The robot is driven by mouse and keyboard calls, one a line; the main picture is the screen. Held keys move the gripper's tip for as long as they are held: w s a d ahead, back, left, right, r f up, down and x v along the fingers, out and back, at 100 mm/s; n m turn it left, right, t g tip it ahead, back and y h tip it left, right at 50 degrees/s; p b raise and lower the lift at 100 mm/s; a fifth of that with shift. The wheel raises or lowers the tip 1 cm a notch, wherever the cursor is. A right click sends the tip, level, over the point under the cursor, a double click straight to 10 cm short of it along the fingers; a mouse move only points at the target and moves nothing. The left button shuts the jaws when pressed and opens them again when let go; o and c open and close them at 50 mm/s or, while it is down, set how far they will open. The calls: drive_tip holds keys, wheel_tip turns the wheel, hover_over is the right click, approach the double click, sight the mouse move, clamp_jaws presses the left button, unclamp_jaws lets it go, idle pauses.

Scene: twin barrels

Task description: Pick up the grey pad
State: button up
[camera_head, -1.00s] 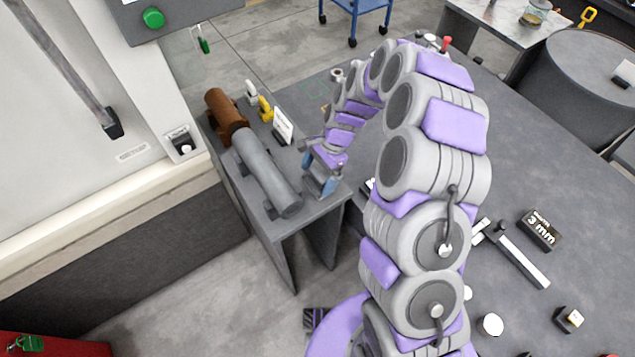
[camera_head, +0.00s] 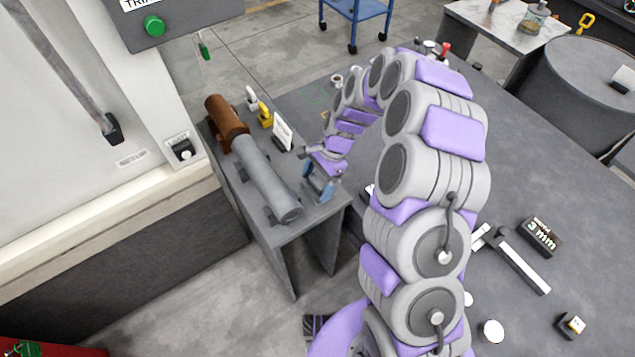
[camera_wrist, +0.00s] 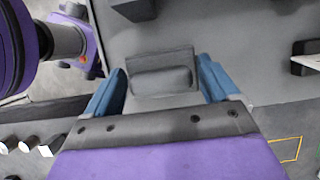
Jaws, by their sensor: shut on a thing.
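The grey pad (camera_wrist: 162,80) shows between my two blue fingers in the wrist view. It is a dark grey block with a rounded bar along its near side. My gripper (camera_wrist: 163,88) is shut on it, one finger at each side. In the head view my gripper (camera_head: 320,187) is at the right end of the narrow grey bench, beside the near end of the grey barrel. The pad is too small or hidden to make out there, and I cannot tell whether it touches the bench top.
A grey barrel (camera_head: 262,176) and a brown barrel (camera_head: 226,124) lie end to end on the bench. A large grey table (camera_head: 560,200) with small parts fills the right.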

sight(318, 182)
wheel_tip(318, 182, up, 3)
drive_tip(key=shift+r+p, duration=0.2)
drive_tip(key=shift+p, duration=0.35)
drive_tip(key=shift+s+r, duration=0.15)
drive_tip(key=shift+s, duration=0.1)
drive_tip(key=s+d+r+p, duration=0.1)
drive_tip(key=s+d+p, duration=0.1)
drive_tip(key=s, duration=1.3)
drive_tip(key=shift+d, duration=0.5)
drive_tip(key=shift+s+r, duration=0.1)
